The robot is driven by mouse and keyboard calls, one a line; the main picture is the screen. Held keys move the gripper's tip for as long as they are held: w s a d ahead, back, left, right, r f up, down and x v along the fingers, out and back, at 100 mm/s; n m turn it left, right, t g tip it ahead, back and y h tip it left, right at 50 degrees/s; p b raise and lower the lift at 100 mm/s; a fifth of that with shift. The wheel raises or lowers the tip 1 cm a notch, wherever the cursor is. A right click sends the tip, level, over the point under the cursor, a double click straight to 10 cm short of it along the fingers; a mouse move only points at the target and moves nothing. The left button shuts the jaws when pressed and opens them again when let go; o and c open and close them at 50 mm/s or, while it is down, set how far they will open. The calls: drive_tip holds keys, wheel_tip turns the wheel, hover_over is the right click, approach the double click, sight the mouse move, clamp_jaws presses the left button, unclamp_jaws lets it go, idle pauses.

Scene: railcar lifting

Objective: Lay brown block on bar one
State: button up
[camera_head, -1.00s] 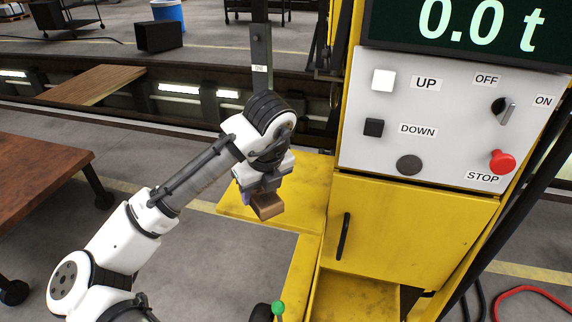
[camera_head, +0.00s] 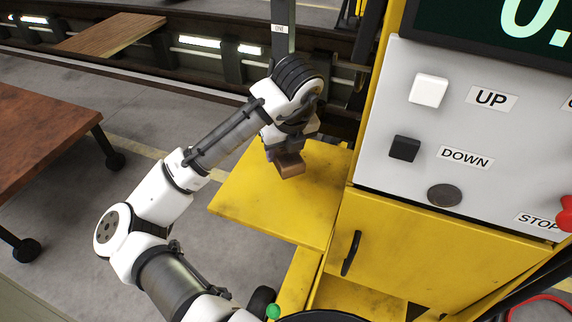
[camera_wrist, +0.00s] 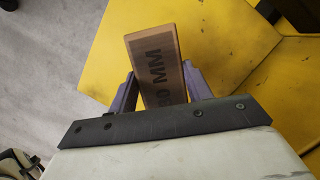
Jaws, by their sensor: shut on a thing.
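A brown block (camera_head: 290,165) is held in my gripper (camera_head: 283,152), over the yellow platform of the lifting jack. A grey upright bar (camera_head: 283,25) with a small label reading "ONE" stands behind my arm. Its lower part is hidden by my arm.
The yellow platform (camera_head: 250,205) is otherwise bare. The control panel (camera_head: 385,170) with UP, DOWN and STOP rises to the right. A brown table (camera_head: 40,140) stands at the left. A wooden board (camera_head: 110,35) lies across the pit, behind.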

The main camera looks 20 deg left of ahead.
drive_tip(key=shift+f, duration=2.85)
drive_tip(key=shift+f, duration=0.2)
drive_tip(key=o, duration=1)
drive_tip(key=shift+o, duration=0.2)
